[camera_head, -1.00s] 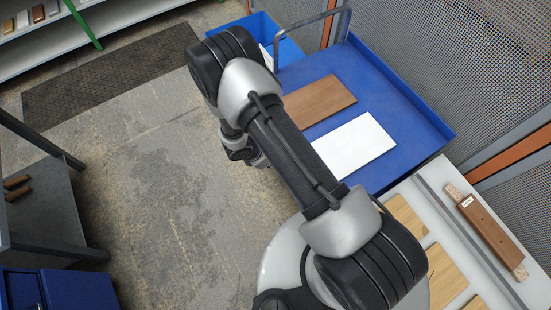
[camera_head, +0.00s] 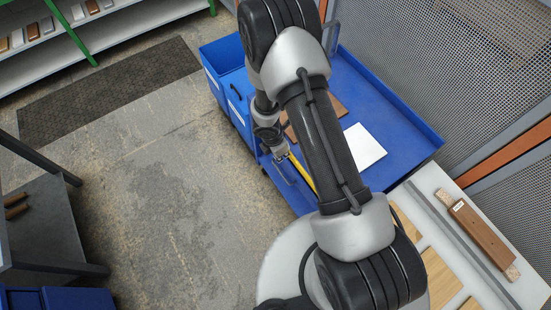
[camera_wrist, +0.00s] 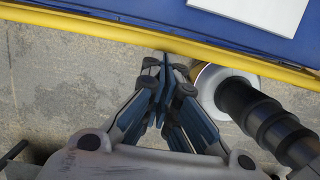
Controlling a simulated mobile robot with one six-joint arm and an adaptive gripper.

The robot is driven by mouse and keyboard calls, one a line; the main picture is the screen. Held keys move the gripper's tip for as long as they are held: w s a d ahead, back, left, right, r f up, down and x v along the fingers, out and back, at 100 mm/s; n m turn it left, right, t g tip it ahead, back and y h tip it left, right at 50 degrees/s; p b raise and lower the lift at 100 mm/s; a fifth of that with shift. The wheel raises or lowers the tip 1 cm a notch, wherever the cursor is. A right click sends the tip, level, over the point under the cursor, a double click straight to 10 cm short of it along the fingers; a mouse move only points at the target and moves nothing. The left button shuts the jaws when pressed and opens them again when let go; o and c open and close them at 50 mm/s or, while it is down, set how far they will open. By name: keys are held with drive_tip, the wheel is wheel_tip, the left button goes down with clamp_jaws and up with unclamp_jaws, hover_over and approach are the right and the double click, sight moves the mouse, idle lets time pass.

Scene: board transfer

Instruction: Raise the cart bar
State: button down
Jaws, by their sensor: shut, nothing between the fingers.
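The blue cart (camera_head: 410,130) stands right of centre in the head view. A yellow bar (camera_head: 303,174) runs along its near edge, partly hidden by my arm. In the wrist view the yellow bar (camera_wrist: 110,27) crosses the top, along the cart's blue side (camera_wrist: 215,35). My gripper (camera_wrist: 168,65) is shut and empty, with its fingertips close to the bar's lower side in that view. I cannot tell whether they touch it. In the head view my gripper (camera_head: 281,152) is small, beside the cart's near edge.
A brown board (camera_head: 335,112) and a white board (camera_head: 365,147) lie on the cart. Blue bins (camera_head: 222,65) stand at its far left. A mesh fence (camera_head: 440,60) borders the right. A pale table (camera_head: 505,280) with boards is at lower right. The floor at left is open.

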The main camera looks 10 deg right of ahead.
drive_tip(key=shift+w+d+r+p, duration=0.1)
drive_tip(key=shift+w+d+r, duration=0.15)
drive_tip(key=shift+d, duration=0.4)
drive_tip(key=shift+w+d+r+p, duration=0.1)
drive_tip(key=shift+w+d, duration=0.15)
drive_tip(key=shift+d, duration=0.4)
drive_tip(key=shift+w+d+r+p, duration=0.1)
drive_tip(key=shift+w+d+r, duration=0.15)
drive_tip(key=shift+d, duration=0.4)
wheel_tip(320, 180, up, 21)
drive_tip(key=s+m+t+b, duration=0.1)
drive_tip(key=s+m+b, duration=0.15)
drive_tip(key=m, duration=0.35)
drive_tip(key=s+a+r+m+t+y+b, duration=0.1)
drive_tip(key=s+r+m+b, duration=0.3)
drive_tip(key=s+r+m, duration=0.2)
drive_tip(key=s+a+r+m+t+y+b, duration=0.1)
drive_tip(key=s+r+m+b, duration=0.3)
drive_tip(key=s+m, duration=0.6)
drive_tip(key=s+r, duration=0.1)
drive_tip(key=s, duration=0.2)
drive_tip(key=shift+s+a+r+t, duration=0.2)
drive_tip(key=shift+a+r+t, duration=0.1)
drive_tip(key=shift+r+t, duration=0.1)
